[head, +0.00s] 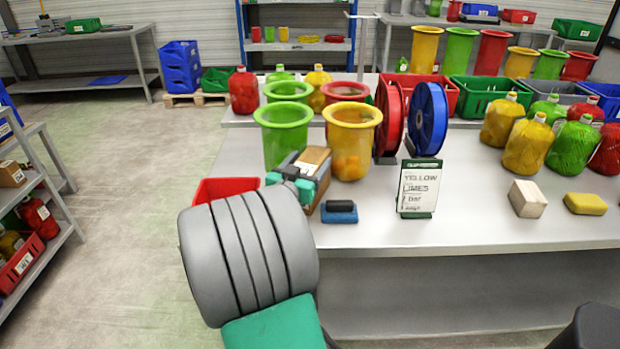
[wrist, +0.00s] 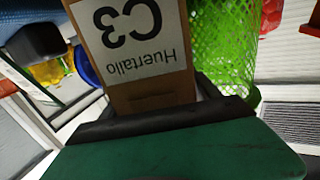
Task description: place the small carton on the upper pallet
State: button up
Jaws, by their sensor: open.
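A small brown carton (head: 315,157) stands near the left edge of the grey table, partly hidden by my gripper. In the wrist view the carton (wrist: 118,58) fills the upper middle, with a white label reading "Huertallo C3" upside down. My gripper (head: 308,184) is open right at the carton. In the wrist view its dark jaw parts (wrist: 160,118) lie just in front of the carton's near end; whether they touch it I cannot tell. A pallet (head: 197,99) lies on the floor at the back left, under blue crates. I cannot make out which pallet is the upper one.
A green mesh bin (head: 284,134) and a yellow bin (head: 351,140) stand close behind the carton. A blue-and-black block (head: 339,212), a "Yellow Limes" sign (head: 419,188) and a beige block (head: 527,199) stand to the right. The table's front middle is mostly clear.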

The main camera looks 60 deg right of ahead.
jog(key=shift+d, duration=0.4)
grip_shut()
dwell(0.4)
jog(key=shift+r, duration=0.25)
